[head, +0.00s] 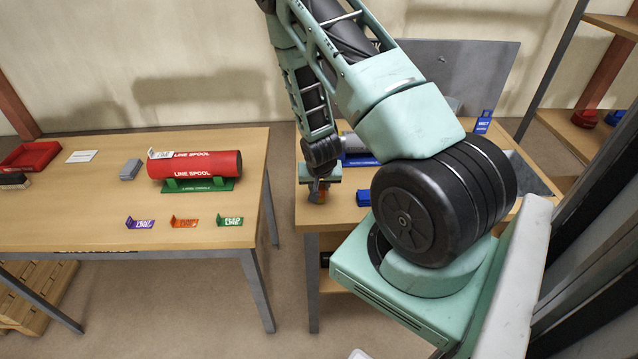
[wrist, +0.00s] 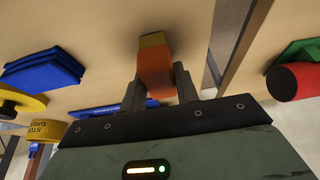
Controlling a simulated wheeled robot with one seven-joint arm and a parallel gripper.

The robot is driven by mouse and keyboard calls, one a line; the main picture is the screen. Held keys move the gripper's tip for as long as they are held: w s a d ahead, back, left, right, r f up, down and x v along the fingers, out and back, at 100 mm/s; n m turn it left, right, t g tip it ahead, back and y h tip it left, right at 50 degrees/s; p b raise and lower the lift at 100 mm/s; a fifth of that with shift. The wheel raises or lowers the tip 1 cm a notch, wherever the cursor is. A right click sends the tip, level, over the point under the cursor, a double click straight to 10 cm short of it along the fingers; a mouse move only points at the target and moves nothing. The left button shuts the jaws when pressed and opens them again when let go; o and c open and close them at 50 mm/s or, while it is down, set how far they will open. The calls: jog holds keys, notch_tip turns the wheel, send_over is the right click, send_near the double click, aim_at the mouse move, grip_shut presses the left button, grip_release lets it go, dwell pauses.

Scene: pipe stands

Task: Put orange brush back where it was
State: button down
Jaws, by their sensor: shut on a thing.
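My gripper (head: 319,188) is over the near left part of the right table (head: 330,215), close to its left edge. It is shut on the orange brush (head: 317,198). In the wrist view, the two fingers (wrist: 160,88) grip the sides of the orange brush (wrist: 156,72), and its olive-yellow end points away from the gripper. The tabletop lies behind that end. I cannot tell whether the brush touches the table. My arm hides much of the right table in the head view.
On the left table (head: 60,220), a red line spool (head: 205,165) sits on a green cradle (head: 205,186), with purple, orange and green labels in front. A blue block (head: 363,198) is right of my gripper. A gap separates the tables. Yellow round things (wrist: 22,103) show in the wrist view.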

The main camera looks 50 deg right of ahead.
jog(key=shift+f, duration=0.15)
jog(key=c, duration=1.1)
grip_release()
jog(key=shift+o, duration=0.2)
